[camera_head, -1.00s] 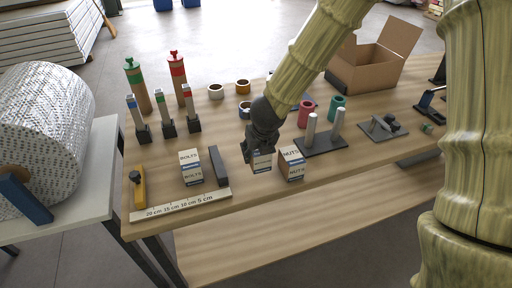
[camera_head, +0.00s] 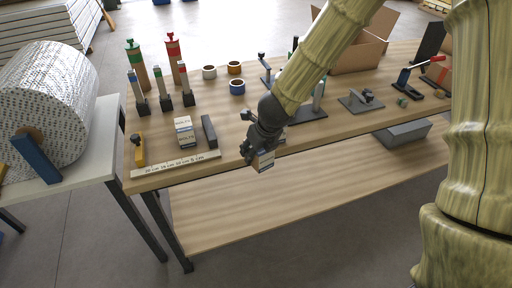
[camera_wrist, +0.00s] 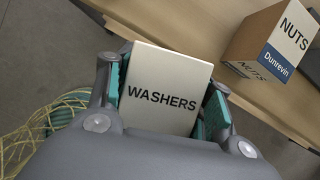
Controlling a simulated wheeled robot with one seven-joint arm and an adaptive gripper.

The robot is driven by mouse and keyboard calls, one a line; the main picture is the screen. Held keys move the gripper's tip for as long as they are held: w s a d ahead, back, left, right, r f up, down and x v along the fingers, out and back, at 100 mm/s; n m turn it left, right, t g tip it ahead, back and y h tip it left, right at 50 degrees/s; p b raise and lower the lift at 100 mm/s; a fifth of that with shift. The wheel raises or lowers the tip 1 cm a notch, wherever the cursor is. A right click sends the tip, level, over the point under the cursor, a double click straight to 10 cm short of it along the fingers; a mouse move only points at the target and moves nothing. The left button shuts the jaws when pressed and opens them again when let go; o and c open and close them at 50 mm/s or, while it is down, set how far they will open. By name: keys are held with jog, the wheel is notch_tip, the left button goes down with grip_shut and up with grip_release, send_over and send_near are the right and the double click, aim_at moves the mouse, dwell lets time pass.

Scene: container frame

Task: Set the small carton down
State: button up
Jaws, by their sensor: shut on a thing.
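My gripper (camera_head: 252,148) is shut on a small white and blue carton (camera_head: 264,162). In the wrist view the carton's pale top (camera_wrist: 166,88) reads WASHERS and sits between the two teal finger pads. In the head view the carton hangs tilted near the front edge of the workbench (camera_head: 330,125), and no surface is seen touching it. A NUTS carton (camera_wrist: 278,50) stands on wood to the right of the held carton in the wrist view, apart from it. In the head view my gripper and arm largely hide that spot.
A BOLTS carton (camera_head: 185,132) stands left on the bench, beside a dark block (camera_head: 209,130) and behind a ruler strip (camera_head: 176,165). A wooden lower shelf (camera_head: 290,195) lies below.

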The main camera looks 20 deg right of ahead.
jog(key=shift+a+f+n+y, duration=0.15)
jog(key=shift+f+n+y, duration=0.25)
jog(key=shift+f+n, duration=0.5)
jog(key=n, duration=0.1)
jog(key=n+g, duration=0.1)
jog(key=shift+s+f+n+y, duration=0.3)
jog(key=shift+s+n+y, duration=0.1)
jog(key=s+f+n+g+h, duration=0.1)
jog(key=f+n, duration=0.3)
jog(key=n, duration=0.5)
jog(key=s+f+n+g+h, duration=0.1)
jog(key=f+n+g, duration=0.3)
jog(key=n, duration=0.5)
jog(key=s+a+f+n+g, duration=0.1)
jog(key=s+f+n+g, duration=0.1)
jog(key=n, duration=0.8)
notch_tip(320, 180, down, 3)
jog(key=shift+r+g+h, duration=0.2)
jog(key=shift+g+h, duration=0.2)
jog(key=shift+g, duration=0.1)
jog(key=shift+d, duration=0.1)
